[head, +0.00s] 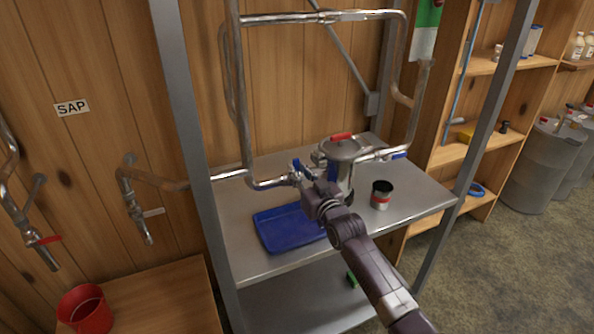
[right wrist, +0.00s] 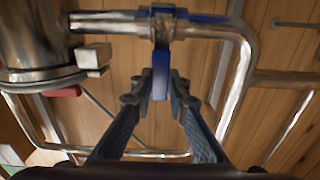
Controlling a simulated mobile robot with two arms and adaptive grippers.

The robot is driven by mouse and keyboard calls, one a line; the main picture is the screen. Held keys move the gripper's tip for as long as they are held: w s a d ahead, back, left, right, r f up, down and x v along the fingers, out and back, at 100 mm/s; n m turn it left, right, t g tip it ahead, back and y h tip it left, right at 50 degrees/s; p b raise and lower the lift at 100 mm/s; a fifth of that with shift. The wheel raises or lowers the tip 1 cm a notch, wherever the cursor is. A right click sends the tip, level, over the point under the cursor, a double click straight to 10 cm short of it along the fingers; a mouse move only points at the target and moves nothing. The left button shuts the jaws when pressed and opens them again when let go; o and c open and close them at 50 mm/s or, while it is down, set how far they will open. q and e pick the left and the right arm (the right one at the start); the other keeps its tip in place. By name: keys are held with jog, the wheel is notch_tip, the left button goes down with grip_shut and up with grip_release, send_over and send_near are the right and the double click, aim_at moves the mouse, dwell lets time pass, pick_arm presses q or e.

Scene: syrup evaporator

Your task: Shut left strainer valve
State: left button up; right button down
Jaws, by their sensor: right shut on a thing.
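The metal strainer (head: 343,152) with a red lid handle stands on the steel shelf, with pipes joining it from both sides. The left strainer valve (head: 298,167) sits on the pipe to its left and has a blue lever. My right gripper (head: 304,180) is at this valve. In the right wrist view the blue lever (right wrist: 161,72) lies between the two fingers of my right gripper (right wrist: 160,88), which are shut on it. The strainer body (right wrist: 35,35) shows at the left there. Another blue handle (head: 399,155) is on the right pipe. My left gripper is not in view.
A blue tray (head: 280,232) and a dark cup with a red band (head: 381,196) are on the steel shelf (head: 415,203). Steel frame posts (head: 190,120) stand left and right. A red bucket (head: 85,310) is at the lower left.

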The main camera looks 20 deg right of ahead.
jog(key=shift+f, duration=0.3)
jog(key=c, duration=1.9)
grip_release()
jog(key=shift+r, duration=0.1)
jog(key=shift+o, duration=0.3)
jog(key=shift+d+r, duration=0.1)
jog(key=shift+s, duration=0.15)
jog(key=s+d, duration=0.1)
jog(key=s, duration=1)
jog(key=shift+s, duration=0.4)
